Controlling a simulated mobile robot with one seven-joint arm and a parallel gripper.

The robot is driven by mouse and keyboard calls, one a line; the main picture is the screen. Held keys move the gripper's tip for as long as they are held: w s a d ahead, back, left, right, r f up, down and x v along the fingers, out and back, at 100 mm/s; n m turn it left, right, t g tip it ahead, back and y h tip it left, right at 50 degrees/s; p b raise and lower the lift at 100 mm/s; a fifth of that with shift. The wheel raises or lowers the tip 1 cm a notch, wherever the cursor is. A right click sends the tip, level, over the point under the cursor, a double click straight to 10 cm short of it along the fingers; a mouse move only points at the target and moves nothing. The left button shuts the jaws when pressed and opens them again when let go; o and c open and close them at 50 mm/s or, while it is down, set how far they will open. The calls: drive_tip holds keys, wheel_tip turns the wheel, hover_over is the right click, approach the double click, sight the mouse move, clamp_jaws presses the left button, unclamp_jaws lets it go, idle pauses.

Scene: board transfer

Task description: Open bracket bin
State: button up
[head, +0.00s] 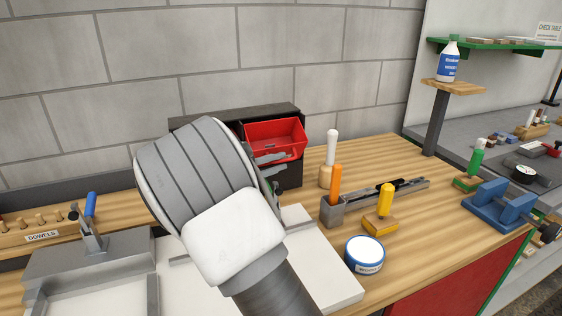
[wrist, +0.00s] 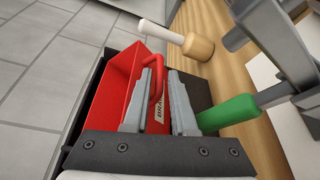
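The red bracket bin (head: 276,132) sits at the front of a dark cabinet (head: 286,109) against the wall, and part of its inside shows. In the wrist view the red bin (wrist: 112,100) has a curved red handle (wrist: 157,82) and a partly covered white label. My gripper (wrist: 165,68) is open, with one grey finger on each side of the handle; a gap shows by the right finger. In the head view my gripper (head: 272,162) is at the bin's front, partly hidden by my wrist. I cannot tell whether a finger touches the handle.
A green handle (wrist: 230,112) lies close right of my gripper. A white-handled wooden tool (head: 328,160) stands right of the bin. An orange-handled tool (head: 336,183), a yellow-handled tool (head: 385,202) and a round tin (head: 364,254) stand farther right on the bench.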

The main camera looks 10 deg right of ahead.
drive_tip(key=v, duration=1)
drive_tip(key=shift+a+p, duration=0.15)
drive_tip(key=shift+p, duration=0.25)
drive_tip(key=shift+s, duration=0.1)
drive_tip(key=shift+c, duration=0.3)
